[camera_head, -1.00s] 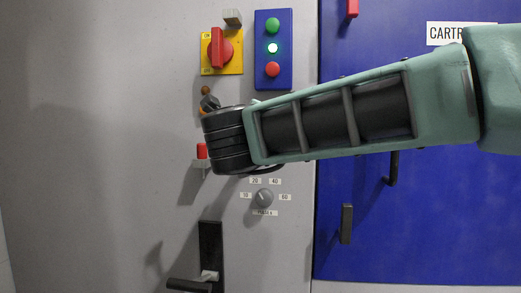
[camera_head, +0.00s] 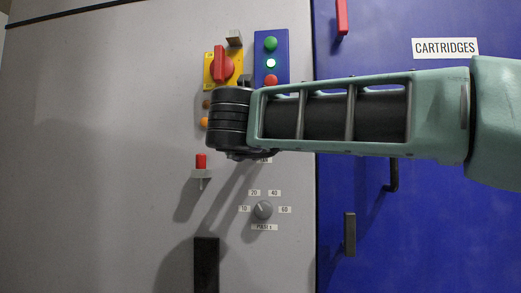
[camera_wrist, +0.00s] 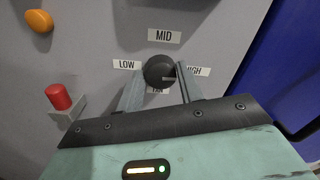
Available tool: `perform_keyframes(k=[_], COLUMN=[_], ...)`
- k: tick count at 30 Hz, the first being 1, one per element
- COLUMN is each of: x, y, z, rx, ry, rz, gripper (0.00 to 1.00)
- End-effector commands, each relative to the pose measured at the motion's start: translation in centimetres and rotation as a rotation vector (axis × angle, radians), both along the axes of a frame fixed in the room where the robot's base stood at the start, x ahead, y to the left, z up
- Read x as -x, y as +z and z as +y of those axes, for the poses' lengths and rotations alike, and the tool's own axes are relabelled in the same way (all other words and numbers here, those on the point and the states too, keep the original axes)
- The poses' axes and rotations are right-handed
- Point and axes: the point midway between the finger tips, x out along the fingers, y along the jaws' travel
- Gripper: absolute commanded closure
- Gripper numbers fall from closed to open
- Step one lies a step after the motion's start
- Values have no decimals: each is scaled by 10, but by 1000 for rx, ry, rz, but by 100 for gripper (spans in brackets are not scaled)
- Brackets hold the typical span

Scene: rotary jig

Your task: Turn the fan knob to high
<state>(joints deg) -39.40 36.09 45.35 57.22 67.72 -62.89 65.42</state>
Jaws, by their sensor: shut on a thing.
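The fan knob (camera_wrist: 159,70) is a dark round knob on the grey panel in the wrist view. Labels LOW, MID and HIGH stand to its left, above it and to its right. A FAN label below it is partly covered. A short pale mark on the knob lies toward its right side; its exact aim is hard to tell. My gripper (camera_wrist: 160,78) has one finger on each side of the knob and is shut on it. The right finger partly covers the HIGH label. In the head view my wrist hides the knob and fingers.
A red switch (camera_wrist: 58,96) and orange lamp (camera_wrist: 39,20) are left of the fingers. The yellow plate with a red rotary switch (camera_head: 222,66) and the blue button box (camera_head: 271,60) are above my wrist. The pulse dial (camera_head: 263,210) is below; the blue cabinet (camera_head: 420,230) is right.

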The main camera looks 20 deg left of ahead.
Motion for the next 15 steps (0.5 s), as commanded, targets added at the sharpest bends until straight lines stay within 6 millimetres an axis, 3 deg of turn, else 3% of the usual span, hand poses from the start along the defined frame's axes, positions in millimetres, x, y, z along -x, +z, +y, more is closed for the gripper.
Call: perform_keyframes(k=[15], x=[0], y=[-3], z=[0], rx=[-80], ry=[-2], rz=[24], gripper=[86])
